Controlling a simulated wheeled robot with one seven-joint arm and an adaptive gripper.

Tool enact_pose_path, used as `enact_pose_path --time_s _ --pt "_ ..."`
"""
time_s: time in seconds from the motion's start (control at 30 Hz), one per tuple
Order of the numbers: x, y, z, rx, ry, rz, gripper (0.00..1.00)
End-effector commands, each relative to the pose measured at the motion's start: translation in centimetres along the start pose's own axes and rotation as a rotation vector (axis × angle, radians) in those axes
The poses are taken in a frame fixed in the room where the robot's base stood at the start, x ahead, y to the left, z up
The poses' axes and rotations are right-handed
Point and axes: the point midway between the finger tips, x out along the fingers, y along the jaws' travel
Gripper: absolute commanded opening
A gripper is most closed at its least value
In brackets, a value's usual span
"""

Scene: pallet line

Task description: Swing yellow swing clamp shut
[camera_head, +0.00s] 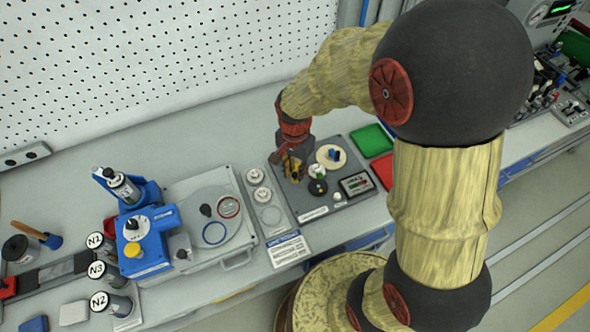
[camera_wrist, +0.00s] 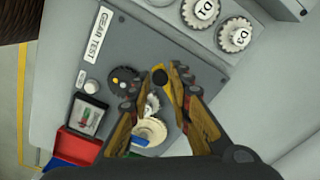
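The yellow swing clamp (camera_wrist: 168,92) with a black knob (camera_wrist: 159,76) is between my gripper's fingers in the wrist view, close to the right finger. In the head view the clamp (camera_head: 293,170) is partly hidden under my gripper (camera_head: 290,155). My gripper (camera_wrist: 155,88) is open, with a gap between the left fingertip and the clamp. I cannot tell whether the right finger touches it.
White gears marked D1 and D3 (camera_wrist: 235,34) sit beside the plate. A small display (camera_wrist: 87,115), a red tray (camera_head: 383,170) and a green tray (camera_head: 371,140) are near the plate's other side. A blue-and-grey machine (camera_head: 150,240) and several labelled cylinders stand at the left.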

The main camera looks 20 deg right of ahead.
Motion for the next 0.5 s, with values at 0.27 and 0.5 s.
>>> enact_pose_path --time_s 0.27,0.5 --pt "-0.02 -0.02 -0.01 0.0 0.0 0.0 0.02" --pt "-0.02 -0.03 -0.01 0.0 0.0 -0.001 0.0"
